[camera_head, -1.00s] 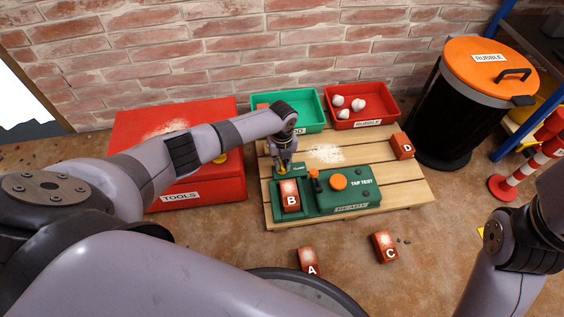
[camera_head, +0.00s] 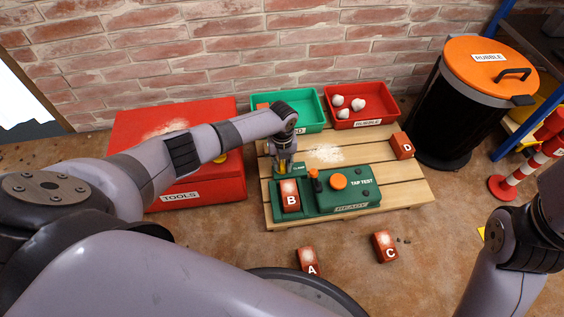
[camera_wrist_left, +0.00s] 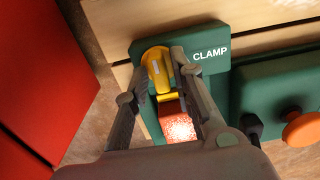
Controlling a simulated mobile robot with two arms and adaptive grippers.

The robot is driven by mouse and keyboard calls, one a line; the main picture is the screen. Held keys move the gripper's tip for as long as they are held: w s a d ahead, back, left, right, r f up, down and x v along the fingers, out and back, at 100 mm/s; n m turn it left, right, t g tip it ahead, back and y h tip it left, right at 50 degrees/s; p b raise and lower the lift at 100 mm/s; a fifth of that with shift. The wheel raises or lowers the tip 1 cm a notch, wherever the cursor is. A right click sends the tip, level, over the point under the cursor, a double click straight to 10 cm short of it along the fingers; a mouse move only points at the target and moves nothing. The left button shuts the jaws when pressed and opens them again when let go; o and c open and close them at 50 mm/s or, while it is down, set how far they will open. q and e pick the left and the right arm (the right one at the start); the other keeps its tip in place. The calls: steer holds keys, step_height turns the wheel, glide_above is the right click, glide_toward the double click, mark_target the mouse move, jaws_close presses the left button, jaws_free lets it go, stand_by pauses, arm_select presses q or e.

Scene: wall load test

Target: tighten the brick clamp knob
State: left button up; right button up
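The yellow clamp knob (camera_wrist_left: 158,68) sits on the green clamp block marked CLAMP (camera_wrist_left: 210,36) in the left wrist view. My left gripper (camera_wrist_left: 160,72) points down with one finger on each side of the knob; both fingers appear to touch it. In the head view my left gripper (camera_head: 284,170) hides most of the knob. Brick B (camera_head: 290,196), red with a pale dusty top, lies in the green fixture (camera_head: 325,206) just in front of the clamp. My right arm shows at the right edge, but its gripper is out of view.
An orange button (camera_head: 338,181) stands right of brick B. Brick D (camera_head: 402,146) lies on the wooden pallet (camera_head: 405,190). Bricks A (camera_head: 309,262) and C (camera_head: 385,247) lie on the floor. A red tools box (camera_head: 215,180) is left; green and red trays (camera_head: 362,124) stand behind.

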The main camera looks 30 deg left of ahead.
mark_target(282, 164)
arm_select(q)
steer(key=shift+o, duration=0.8)
steer(key=shift+w+r, duration=0.1)
steer(key=shift+r, duration=0.3)
step_height(282, 164, up, 11)
steer(key=shift+r, duration=0.15)
